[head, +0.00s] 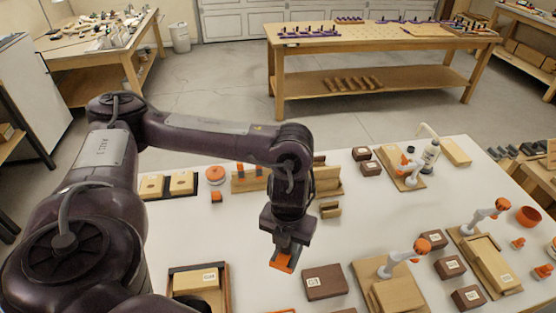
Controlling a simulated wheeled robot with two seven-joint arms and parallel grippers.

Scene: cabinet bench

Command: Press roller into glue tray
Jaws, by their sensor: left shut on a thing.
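My left gripper (285,248) hangs over the middle of the white table, pointing down. It is shut on a small orange and grey piece, probably the roller (282,263), which shows just below the fingers. I cannot tell from this view whether it touches the table. A dark-rimmed tray (225,291) with a light wooden, labelled block inside is at the front left; it may be the glue tray, but its label is too small to read. The held piece is to the right of it and apart from it. My right gripper is not in view.
A dark labelled box (325,282) lies just right of the gripper. A wooden board (366,270) with a white, orange-tipped tool is further right. Wooden holders (327,180) stand behind the gripper. Bare white table (235,232) lies to the gripper's left.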

